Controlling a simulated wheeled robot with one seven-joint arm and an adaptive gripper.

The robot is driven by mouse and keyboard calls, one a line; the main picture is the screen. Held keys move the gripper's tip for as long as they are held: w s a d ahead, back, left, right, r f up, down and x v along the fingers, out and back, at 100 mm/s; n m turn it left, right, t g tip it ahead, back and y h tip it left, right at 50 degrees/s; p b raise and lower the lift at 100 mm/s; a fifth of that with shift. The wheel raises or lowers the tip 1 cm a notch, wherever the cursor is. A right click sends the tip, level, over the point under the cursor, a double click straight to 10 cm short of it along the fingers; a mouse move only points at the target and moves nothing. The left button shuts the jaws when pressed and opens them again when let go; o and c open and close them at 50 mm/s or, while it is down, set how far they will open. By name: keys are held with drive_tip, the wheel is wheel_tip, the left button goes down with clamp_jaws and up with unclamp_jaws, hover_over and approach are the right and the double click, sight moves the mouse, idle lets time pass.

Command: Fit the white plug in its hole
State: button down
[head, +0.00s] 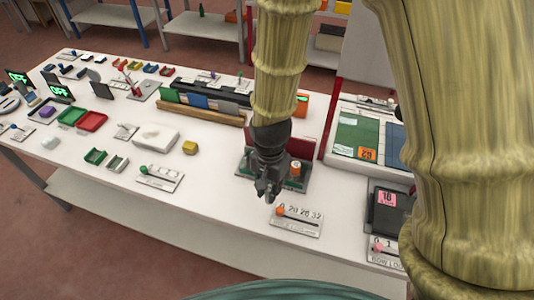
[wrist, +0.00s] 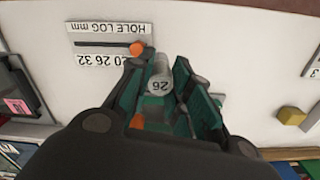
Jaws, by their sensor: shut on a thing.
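The white plug (wrist: 158,68), a pale cylinder with "26" on its end, sits between my fingertips in the wrist view. My gripper (wrist: 157,80) is shut on it. In the head view my gripper (head: 268,192) points down at the front of a green fixture (head: 300,184) with a red back panel, and the plug cannot be made out there. An orange plug with a pale top (head: 295,168) stands on the fixture just right of my gripper. My gripper and arm hide much of the fixture. I cannot make out the white plug's hole.
A "HOLE LOG mm" plate (wrist: 108,43) lies in front of the fixture; its orange knob (head: 281,211) is at the left end in the head view. Bare white table (head: 215,205) lies front-left.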

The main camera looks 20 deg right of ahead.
drive_tip(key=w+d+p, duration=0.1)
drive_tip(key=w+p, duration=0.1)
drive_tip(key=w, duration=0.2)
drive_tip(key=w+d+p, duration=0.2)
drive_tip(key=w, duration=0.3)
drive_tip(key=w+d+f+p, duration=0.1)
drive_tip(key=w+d+p, duration=0.1)
drive_tip(key=w, duration=0.2)
drive_tip(key=shift+w+d+f, duration=0.1)
drive_tip(key=shift+w+d, duration=0.15)
drive_tip(key=shift+w, duration=0.15)
drive_tip(key=shift+s+p, duration=0.55)
drive_tip(key=shift+s, duration=0.45)
drive_tip(key=shift+s+f+p, duration=0.15)
drive_tip(key=shift+f+p, duration=0.15)
drive_tip(key=w+f, duration=0.1)
drive_tip(key=f, duration=0.1)
drive_tip(key=shift+w+f+p, duration=0.3)
drive_tip(key=shift+w+f, duration=0.1)
drive_tip(key=shift+s+r, duration=0.25)
drive_tip(key=shift+s, duration=0.1)
drive_tip(key=c, duration=1.5)
unclamp_jaws()
drive_tip(key=shift+o, duration=1)
drive_tip(key=shift+w+f, duration=0.15)
drive_tip(key=shift+w, duration=0.05)
